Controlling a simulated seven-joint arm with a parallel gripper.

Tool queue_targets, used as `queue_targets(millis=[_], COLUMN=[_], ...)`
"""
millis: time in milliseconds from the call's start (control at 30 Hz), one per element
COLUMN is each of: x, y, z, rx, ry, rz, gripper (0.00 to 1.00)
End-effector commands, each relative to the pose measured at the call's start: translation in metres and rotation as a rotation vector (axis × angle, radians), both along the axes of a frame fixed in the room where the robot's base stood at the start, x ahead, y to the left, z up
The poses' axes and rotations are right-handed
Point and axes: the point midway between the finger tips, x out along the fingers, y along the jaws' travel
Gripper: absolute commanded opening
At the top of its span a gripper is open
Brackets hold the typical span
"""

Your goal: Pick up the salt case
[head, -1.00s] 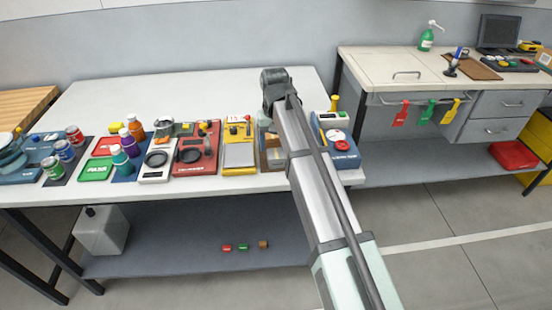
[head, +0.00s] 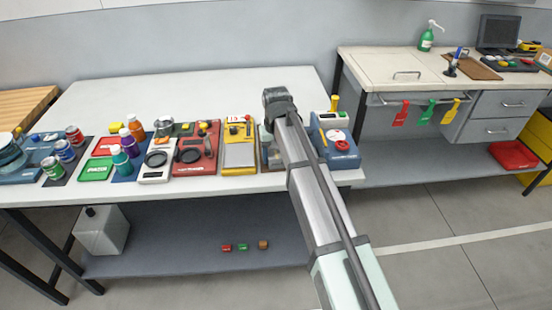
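My arm reaches from the lower right over the right half of the white table, its elbow-like dark end (head: 277,102) high over the table. My gripper (head: 267,138) points down behind the arm, largely hidden, so its fingers and any hold cannot be made out. Below it, a small tray-like spot (head: 271,158) with grey and brown parts shows partly beside the arm. I cannot pick out the salt case by any readable label; it may be hidden behind the arm.
Left of the arm, a crowded row holds a yellow station (head: 240,155), a red tray (head: 196,155), a white scale (head: 157,163) and several bottles. A blue device (head: 338,147) stands close on the right. The table's back (head: 190,95) is clear.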

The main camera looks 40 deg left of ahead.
Motion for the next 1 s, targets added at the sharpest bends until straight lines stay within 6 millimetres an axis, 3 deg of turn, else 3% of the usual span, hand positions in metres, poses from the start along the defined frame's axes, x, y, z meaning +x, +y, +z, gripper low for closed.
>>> queue_targets(millis=[300, 567, 733, 1000], x=[0.0, 0.0, 0.001, 0.001], y=[0.0, 0.0, 0.001, 0.001], z=[0.0, 0.003, 0.02, 0.065], rx=[0.0, 0.0, 0.002, 0.002], ry=[0.0, 0.0, -0.002, -0.001], rz=[0.0, 0.0, 0.0, -0.001], gripper=[0.28, 0.28, 0.28, 0.28])
